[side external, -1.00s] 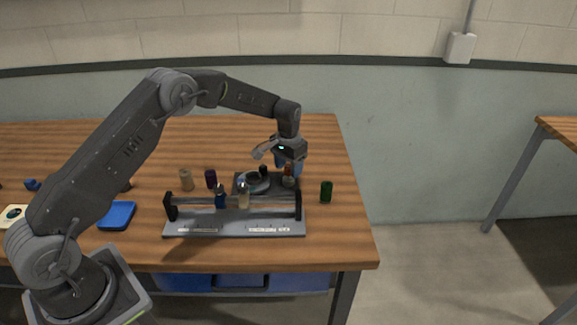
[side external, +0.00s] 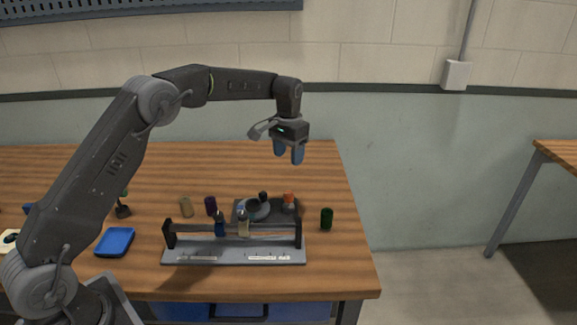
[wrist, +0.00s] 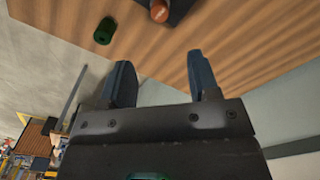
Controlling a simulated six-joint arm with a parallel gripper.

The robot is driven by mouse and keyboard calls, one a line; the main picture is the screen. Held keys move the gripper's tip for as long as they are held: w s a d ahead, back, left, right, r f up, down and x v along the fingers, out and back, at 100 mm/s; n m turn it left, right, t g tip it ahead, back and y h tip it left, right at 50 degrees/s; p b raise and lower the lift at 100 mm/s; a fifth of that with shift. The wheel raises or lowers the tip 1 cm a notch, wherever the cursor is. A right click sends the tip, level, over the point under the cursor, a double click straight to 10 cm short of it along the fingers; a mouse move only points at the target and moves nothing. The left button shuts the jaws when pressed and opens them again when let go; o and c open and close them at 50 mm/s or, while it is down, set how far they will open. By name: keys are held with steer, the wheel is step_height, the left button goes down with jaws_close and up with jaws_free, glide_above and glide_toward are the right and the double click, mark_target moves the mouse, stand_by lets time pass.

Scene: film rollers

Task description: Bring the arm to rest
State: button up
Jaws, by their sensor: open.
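My gripper (side external: 288,152) hangs in the air above the back right part of the wooden table (side external: 230,170). Its two blue fingers are apart with nothing between them. In the wrist view the open fingers (wrist: 163,84) point toward the tabletop. Below the gripper stands a grey rack (side external: 235,252) with a rail, and a blue roller and a pale roller are at the rail. Behind the rail is a dark base with a round grey dish (side external: 256,208) and an orange-topped piece (side external: 288,199). The orange top also shows in the wrist view (wrist: 159,11).
A green roller (side external: 326,219) stands right of the rack, near the table's right edge. A blue tray (side external: 115,242) lies at the front left. The air around the gripper is clear.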

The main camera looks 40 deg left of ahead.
steer(key=shift+r, duration=0.25)
steer(key=s+d+r+t, duration=0.1)
steer(key=s+d+r, duration=0.1)
steer(key=s+r, duration=0.55)
steer(key=s+d+r+t, duration=0.2)
steer(key=s+d+r, duration=0.1)
steer(key=s+r, duration=0.4)
steer(key=s+d+f+t, duration=0.1)
steer(key=s+f, duration=0.1)
steer(key=s, duration=0.9)
steer(key=s+d+f+t, duration=0.1)
steer(key=s+f, duration=0.1)
steer(key=s, duration=0.9)
steer(key=shift+s+d+t, duration=0.25)
steer(key=shift+d+t, duration=0.05)
steer(key=shift+d, duration=0.05)
